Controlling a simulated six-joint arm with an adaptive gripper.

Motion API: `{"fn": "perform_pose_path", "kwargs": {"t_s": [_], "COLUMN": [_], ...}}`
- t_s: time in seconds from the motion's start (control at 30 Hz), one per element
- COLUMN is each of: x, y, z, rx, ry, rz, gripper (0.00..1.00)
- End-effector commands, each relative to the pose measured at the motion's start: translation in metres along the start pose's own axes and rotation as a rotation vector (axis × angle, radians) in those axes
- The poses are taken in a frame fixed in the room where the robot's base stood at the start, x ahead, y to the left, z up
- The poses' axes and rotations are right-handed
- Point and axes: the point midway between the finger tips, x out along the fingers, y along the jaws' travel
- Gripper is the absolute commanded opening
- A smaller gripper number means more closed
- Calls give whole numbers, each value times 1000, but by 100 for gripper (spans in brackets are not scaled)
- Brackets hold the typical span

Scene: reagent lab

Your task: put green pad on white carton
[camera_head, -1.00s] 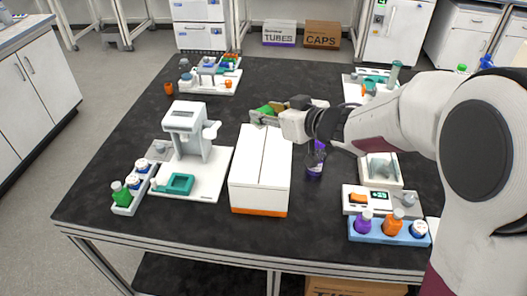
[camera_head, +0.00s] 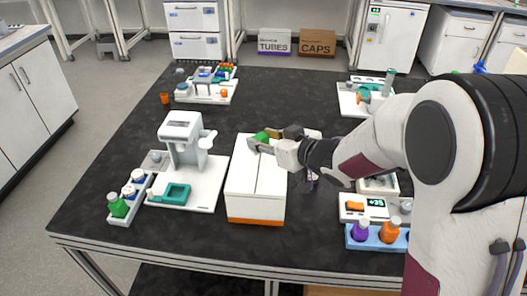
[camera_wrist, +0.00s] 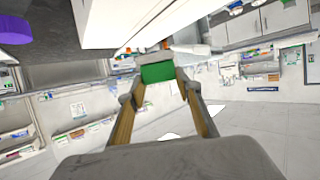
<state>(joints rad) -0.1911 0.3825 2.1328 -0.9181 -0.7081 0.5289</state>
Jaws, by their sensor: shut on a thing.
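The green pad (camera_head: 261,136) is held at the fingertips of my gripper (camera_head: 259,143). The pad also shows in the wrist view (camera_wrist: 158,73), between the two finger ends (camera_wrist: 157,78). The white carton (camera_head: 256,178) has a closed two-flap top and an orange band at its base, and stands in the middle of the table. My gripper and the pad are at the carton's far edge in the head view. I cannot tell whether the pad touches the carton. In the wrist view the carton's white side (camera_wrist: 120,20) fills the upper part, close to the fingers.
A white dispenser (camera_head: 186,140) on a tray with a teal dish (camera_head: 176,193) stands left of the carton. A blue bottle rack (camera_head: 375,243) stands front right.

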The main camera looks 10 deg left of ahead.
Motion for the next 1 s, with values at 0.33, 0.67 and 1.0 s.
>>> {"fn": "perform_pose_path", "kwargs": {"t_s": [0.33, 0.67, 1.0], "x": [3, 8, 17], "y": [0, 0, 0], "z": [7, 18, 41], "rx": [-1, 1, -1], "ry": [2, -1, 1], "rz": [-1, -1, -1], "gripper": [13, 13, 13]}}
